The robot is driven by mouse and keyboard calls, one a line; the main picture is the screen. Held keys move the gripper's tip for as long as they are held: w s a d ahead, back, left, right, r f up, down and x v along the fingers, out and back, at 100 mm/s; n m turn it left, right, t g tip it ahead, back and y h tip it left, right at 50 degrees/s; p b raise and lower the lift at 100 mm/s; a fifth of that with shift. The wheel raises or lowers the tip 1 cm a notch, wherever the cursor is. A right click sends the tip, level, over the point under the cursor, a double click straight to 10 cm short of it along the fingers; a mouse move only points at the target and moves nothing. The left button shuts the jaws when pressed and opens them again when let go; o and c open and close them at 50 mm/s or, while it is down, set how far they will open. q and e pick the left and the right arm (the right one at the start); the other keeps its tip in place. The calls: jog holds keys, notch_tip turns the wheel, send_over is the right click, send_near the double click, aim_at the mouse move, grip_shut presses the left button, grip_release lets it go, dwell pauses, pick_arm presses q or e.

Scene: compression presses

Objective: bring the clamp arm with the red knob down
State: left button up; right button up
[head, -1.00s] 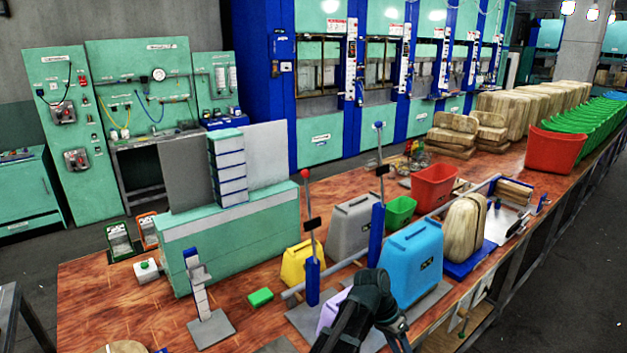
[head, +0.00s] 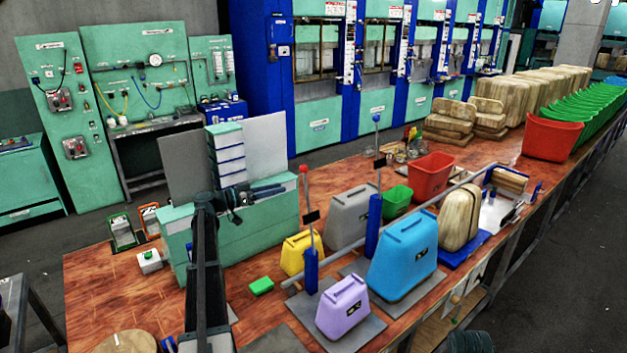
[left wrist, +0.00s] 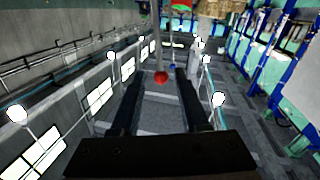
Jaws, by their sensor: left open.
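The red knob (head: 303,169) tops a thin clamp arm (head: 307,193) that stands nearly upright from a blue post (head: 311,271). A black tag sits partway up the arm. My left gripper (head: 284,187) is open just left of the rod below the knob, its fingers pointing right. In the left wrist view the red knob (left wrist: 160,77) lies between the two open fingers (left wrist: 158,72), with no clear contact. A lilac case (head: 342,307) stands on a grey plate beside the post. My right gripper is not in view; only a dark piece shows at the bottom right.
A second upright clamp arm has a blue knob (head: 376,118), beside a blue case (head: 404,257). A yellow case (head: 298,254) and a grey case (head: 350,218) stand behind. A green cabinet (head: 270,220) is under my left gripper. A long grey bar crosses the bench.

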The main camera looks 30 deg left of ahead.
pick_arm(q)
jog(key=x, duration=1.4)
grip_shut()
dwell(1.1)
